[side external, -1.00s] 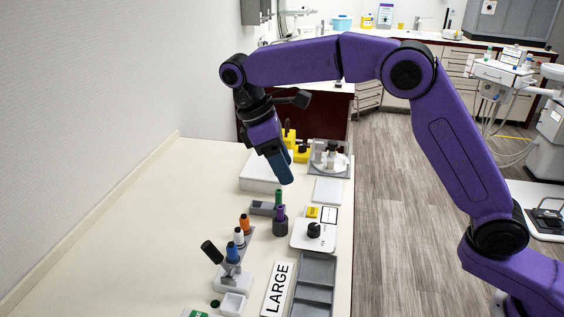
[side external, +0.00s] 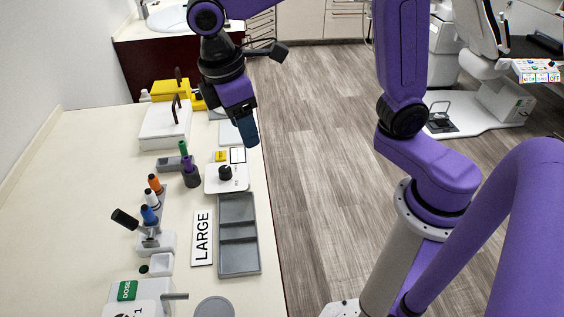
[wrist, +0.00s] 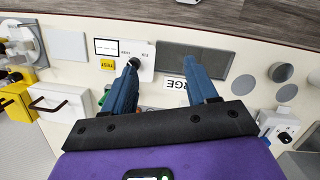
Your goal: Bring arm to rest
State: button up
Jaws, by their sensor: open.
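My gripper (side external: 249,138) hangs from my purple arm near the right edge of the cream counter (side external: 75,200) in the side view, with its blue fingers pointing down. In the wrist view my gripper (wrist: 162,66) shows two blue fingers well apart, with nothing held between them. Below and beyond them are the knob unit (wrist: 140,70) and a grey tray (wrist: 175,55). The fingers look above the counter things and clear of them; the exact height is hard to tell.
The counter's left part is clear. Open floor (side external: 315,170) lies right.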

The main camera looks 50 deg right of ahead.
jog(key=s+d+f+y, duration=0.1)
jog(key=s+d+f, duration=0.1)
jog(key=s+d, duration=0.4)
jog(key=s+d+f+t+y, duration=0.1)
jog(key=s+d+f, duration=0.2)
jog(key=s, duration=0.9)
jog(key=d, duration=0.2)
jog(key=shift+d, duration=0.35)
